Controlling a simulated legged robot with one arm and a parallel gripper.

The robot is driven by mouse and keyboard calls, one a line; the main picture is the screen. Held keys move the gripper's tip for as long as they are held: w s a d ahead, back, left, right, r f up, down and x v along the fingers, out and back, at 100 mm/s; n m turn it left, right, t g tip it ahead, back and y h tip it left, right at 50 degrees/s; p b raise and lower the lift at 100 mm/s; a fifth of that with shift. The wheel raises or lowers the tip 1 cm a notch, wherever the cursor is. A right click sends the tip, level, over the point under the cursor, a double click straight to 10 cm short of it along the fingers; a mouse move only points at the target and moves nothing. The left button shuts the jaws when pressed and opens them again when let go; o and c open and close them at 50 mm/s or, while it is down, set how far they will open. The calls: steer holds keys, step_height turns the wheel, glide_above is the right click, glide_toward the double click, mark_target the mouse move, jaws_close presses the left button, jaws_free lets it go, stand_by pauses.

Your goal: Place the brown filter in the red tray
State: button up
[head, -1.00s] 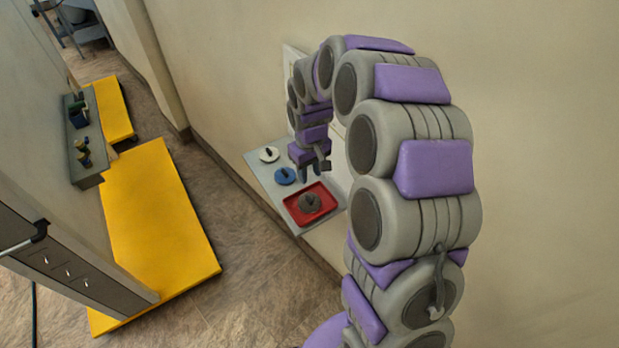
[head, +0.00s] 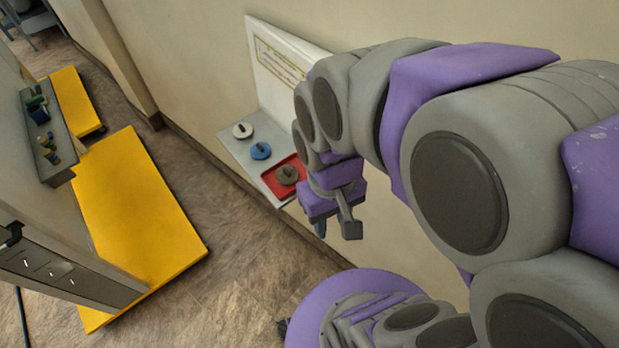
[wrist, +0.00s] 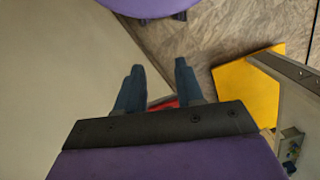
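The tray's right side is partly hidden by my arm. My gripper (wrist: 158,84) shows in the wrist view with its two blue fingers apart and nothing between them. In the head view it is in front of and to the right of the tray, apart from it, and mostly hidden by my wrist. A strip of red, likely the tray, shows behind the finger bases in the wrist view.
A white filter (head: 242,131) and a blue filter (head: 261,151) sit on the shelf (head: 229,143) beyond the tray. A white sign panel (head: 272,65) stands behind it on the wall. A yellow platform (head: 145,215) lies left; bare floor lies between.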

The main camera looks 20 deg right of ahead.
steer(key=shift+m, duration=0.4)
steer(key=s, duration=0.5)
steer(key=shift+s, duration=0.1)
steer(key=shift+f, duration=0.1)
step_height(320, 180, down, 5)
steer(key=b, duration=0.4)
steer(key=shift+b, duration=0.4)
